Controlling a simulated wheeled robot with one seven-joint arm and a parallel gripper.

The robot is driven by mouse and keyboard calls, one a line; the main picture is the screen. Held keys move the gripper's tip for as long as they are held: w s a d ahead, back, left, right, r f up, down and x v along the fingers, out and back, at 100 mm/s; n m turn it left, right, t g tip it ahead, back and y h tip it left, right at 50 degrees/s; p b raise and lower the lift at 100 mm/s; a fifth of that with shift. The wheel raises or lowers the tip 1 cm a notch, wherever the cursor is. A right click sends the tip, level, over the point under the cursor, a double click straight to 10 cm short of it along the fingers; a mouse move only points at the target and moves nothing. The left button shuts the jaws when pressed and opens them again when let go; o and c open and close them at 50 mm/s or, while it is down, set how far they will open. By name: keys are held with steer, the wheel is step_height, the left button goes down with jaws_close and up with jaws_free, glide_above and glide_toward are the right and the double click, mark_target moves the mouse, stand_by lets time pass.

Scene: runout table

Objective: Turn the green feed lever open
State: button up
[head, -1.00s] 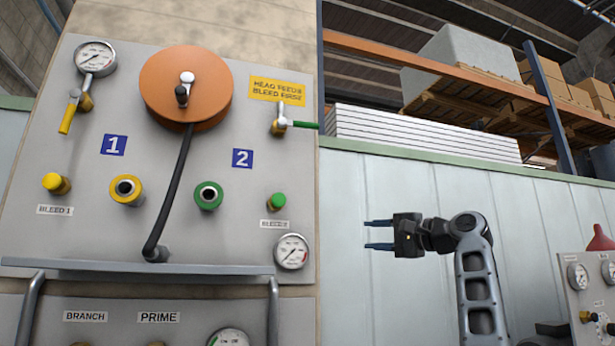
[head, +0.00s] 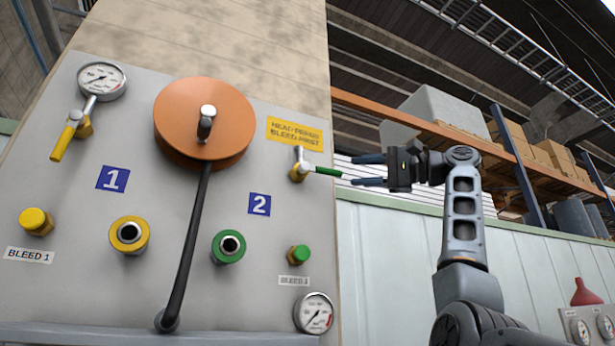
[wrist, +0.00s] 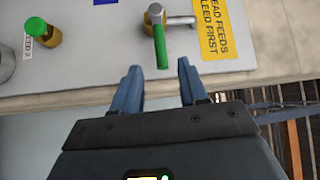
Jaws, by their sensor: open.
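The green feed lever (head: 324,171) is a green-tipped handle on a metal valve at the panel's upper right, below the yellow sign. Its handle points right, past the panel's edge, in the head view. In the wrist view the green lever (wrist: 160,44) stands out towards my gripper, ahead of and roughly between the fingertips. My gripper (head: 367,170) is open and empty, its two blue fingers pointing left at the lever's end. It also shows in the wrist view (wrist: 160,72). Whether the fingertips overlap the lever's tip in depth I cannot tell.
The grey panel (head: 75,270) also carries a yellow lever (head: 64,142), an orange wheel (head: 203,122) with a black hose, a green bleed knob (head: 299,253) and a gauge (head: 314,313). A yellow sign (head: 294,132) is just above the lever.

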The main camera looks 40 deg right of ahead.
mark_target(335, 171)
steer(key=p+x, duration=0.2)
steer(key=x, duration=0.5)
steer(key=shift+s+r, duration=0.1)
steer(key=shift+w+a, duration=0.3)
steer(key=shift+w, duration=0.25)
steer(key=shift+c, duration=0.4)
jaws_close()
